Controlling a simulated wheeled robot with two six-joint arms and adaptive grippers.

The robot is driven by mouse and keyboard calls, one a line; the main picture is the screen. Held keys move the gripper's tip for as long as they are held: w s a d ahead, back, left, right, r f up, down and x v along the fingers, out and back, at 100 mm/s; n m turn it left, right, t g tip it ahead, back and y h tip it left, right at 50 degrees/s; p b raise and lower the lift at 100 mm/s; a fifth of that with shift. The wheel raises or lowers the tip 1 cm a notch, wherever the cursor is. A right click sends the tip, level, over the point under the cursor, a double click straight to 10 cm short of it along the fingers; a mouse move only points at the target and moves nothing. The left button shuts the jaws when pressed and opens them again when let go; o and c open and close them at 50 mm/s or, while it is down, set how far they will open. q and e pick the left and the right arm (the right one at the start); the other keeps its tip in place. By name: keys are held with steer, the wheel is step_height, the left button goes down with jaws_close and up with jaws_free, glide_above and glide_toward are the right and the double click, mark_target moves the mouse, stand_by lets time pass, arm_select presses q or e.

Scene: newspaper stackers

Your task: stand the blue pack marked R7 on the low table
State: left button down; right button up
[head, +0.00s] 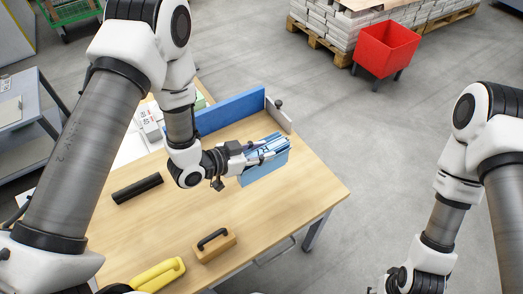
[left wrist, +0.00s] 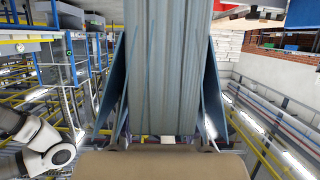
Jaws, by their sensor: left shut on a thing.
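A blue pack (head: 264,169) is held over the right part of a wood-topped table (head: 270,205). My left gripper (head: 266,153) is shut on the pack, with its fingers across the pack's upper part. I cannot tell whether the pack's bottom touches the tabletop. No R7 mark is readable. In the left wrist view the pack (left wrist: 168,65) is a streaked blue-grey block, filling the middle between the two fingers. My right arm shows at the right of the head view, but its gripper is out of frame.
A blue upright board (head: 230,112) with a grey end plate (head: 279,115) stands behind the pack. A black bar (head: 137,188), a handled wooden block (head: 214,246) and a yellow object (head: 158,275) lie on the table. A red bin (head: 386,50) stands on open floor beyond.

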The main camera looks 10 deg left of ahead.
mark_target(261, 171)
arm_select(q)
steer(key=shift+f+b, duration=0.4)
steer(key=shift+f, duration=0.05)
step_height(261, 171, down, 7)
steer(key=b, duration=0.4)
steer(key=shift+r+b, duration=0.1)
steer(key=shift+b, duration=0.3)
steer(key=shift+f+b, duration=0.45)
steer(key=shift+f, duration=0.15)
steer(key=c, duration=0.8)
jaws_free()
steer(key=shift+o, duration=0.2)
steer(key=shift+s, duration=0.1)
steer(key=shift+v, duration=5.95)
